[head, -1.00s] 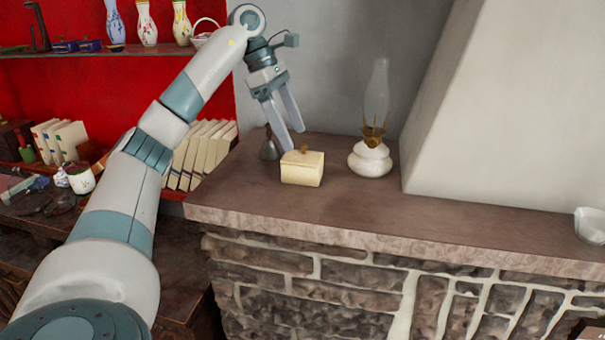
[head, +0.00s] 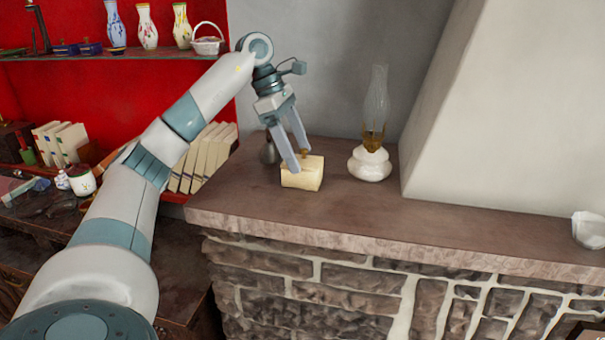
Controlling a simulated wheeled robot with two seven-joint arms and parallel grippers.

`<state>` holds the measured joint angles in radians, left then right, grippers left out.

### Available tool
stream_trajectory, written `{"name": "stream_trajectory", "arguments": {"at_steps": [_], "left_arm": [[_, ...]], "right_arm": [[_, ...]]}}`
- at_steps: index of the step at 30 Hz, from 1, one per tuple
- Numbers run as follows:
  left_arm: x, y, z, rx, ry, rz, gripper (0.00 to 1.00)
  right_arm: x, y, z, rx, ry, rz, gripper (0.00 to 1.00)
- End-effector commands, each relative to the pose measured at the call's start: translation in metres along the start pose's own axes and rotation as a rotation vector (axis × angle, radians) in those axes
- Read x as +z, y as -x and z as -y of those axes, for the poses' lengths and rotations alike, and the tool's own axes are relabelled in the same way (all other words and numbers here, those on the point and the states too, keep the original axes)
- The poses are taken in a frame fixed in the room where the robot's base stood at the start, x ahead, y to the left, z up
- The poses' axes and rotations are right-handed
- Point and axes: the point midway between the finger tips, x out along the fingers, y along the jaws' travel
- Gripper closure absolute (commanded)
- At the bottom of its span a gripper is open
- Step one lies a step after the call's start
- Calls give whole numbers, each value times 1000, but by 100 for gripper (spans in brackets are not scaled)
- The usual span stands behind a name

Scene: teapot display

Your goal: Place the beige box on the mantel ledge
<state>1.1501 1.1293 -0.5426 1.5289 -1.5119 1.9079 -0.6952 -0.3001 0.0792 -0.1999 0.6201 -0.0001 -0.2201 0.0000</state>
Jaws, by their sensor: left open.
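The beige box (head: 303,180) sits on the brown mantel ledge (head: 340,215), near its left end. It looks upright, with a small brass-coloured knob on top. My left gripper (head: 302,161) is open, and its fingers point down at the box. One fingertip overlaps the box's front left in the picture and the other is by the knob. I cannot tell whether either finger touches the box. My right gripper is not in view.
A white oil lamp (head: 370,163) with a glass chimney stands right of the box. A dark metal object (head: 268,150) stands behind it, left. A white bowl (head: 589,229) is at the far right. The ledge between lamp and bowl is clear.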

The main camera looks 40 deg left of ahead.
Motion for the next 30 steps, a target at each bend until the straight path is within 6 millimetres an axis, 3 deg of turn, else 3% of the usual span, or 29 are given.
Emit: {"name": "stream_trajectory", "arguments": {"at_steps": [12,28,30], "left_arm": [[-1,-36,3,-2,0,-2,27],[-1,-39,2,0,-1,0,27],[-1,-39,2,0,-1,0,42]], "right_arm": [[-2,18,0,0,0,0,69],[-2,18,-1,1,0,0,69],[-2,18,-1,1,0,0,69]]}}
